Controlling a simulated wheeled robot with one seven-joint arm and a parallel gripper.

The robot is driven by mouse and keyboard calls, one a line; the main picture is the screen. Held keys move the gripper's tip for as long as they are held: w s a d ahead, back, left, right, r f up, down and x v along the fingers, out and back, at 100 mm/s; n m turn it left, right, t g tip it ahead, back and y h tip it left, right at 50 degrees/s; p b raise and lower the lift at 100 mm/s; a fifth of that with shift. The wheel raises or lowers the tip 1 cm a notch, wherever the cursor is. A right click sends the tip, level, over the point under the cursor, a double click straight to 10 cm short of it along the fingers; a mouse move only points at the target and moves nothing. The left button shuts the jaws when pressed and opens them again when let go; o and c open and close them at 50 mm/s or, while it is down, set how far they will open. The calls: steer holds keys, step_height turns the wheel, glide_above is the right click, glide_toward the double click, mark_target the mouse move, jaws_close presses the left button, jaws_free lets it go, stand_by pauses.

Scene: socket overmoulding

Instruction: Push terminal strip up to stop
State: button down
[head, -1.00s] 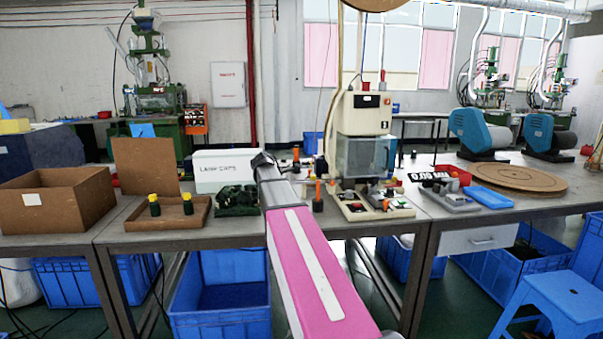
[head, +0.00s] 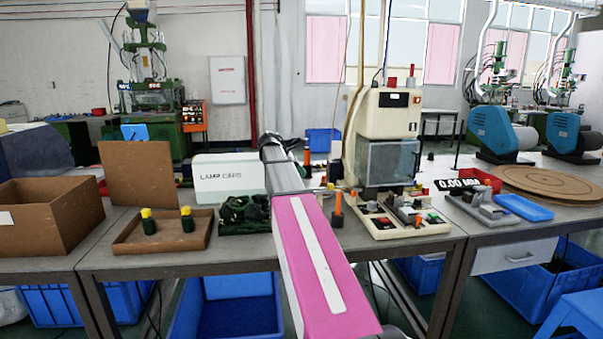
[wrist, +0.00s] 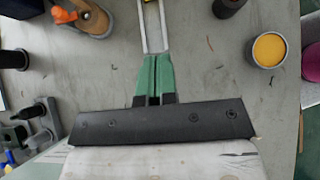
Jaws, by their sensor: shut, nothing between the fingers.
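In the wrist view my gripper (wrist: 153,72) has its green fingers together, with nothing held between them. Their tips are at the near end of a pale, narrow two-railed piece (wrist: 154,28) on the grey table, which runs out of the top of the view. I cannot tell whether this piece is the terminal strip, or whether the tips touch it. No stop can be made out. In the head view my arm hides the gripper. A beige bench machine (head: 388,120) stands to the arm's right, with a base of red and green buttons (head: 410,218) before it.
A cup with yellow contents (wrist: 268,48) stands right of the fingers, an orange-topped tool (wrist: 70,15) upper left, and a grey fixture (wrist: 35,125) at left. In the head view a cardboard tray (head: 130,243), a white Lamp Caps box (head: 228,175) and a blue tray (head: 524,207) sit on the tables.

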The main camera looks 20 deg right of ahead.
mark_target(330, 185)
steer(key=x, duration=0.6)
steer(key=shift+d+f, duration=0.2)
steer(key=shift+d, duration=0.05)
steer(key=d, duration=0.1)
steer(key=s+d, duration=0.1)
steer(key=d, duration=0.1)
steer(key=shift+d+f, duration=0.1)
steer(key=shift+f, duration=0.1)
steer(key=shift+s+d, duration=0.1)
steer(key=shift+d, duration=0.4)
steer(key=shift+d, duration=0.1)
steer(key=shift+s+d, duration=0.25)
steer(key=shift+d, duration=0.6)
steer(key=a, duration=0.2)
steer(key=w+a, duration=0.1)
steer(key=a, duration=0.1)
steer(key=shift+w+a+r, duration=0.15)
steer(key=shift+a+r, duration=0.05)
steer(key=shift+a, duration=0.05)
steer(key=v, duration=0.9)
steer(key=shift+r, duration=0.2)
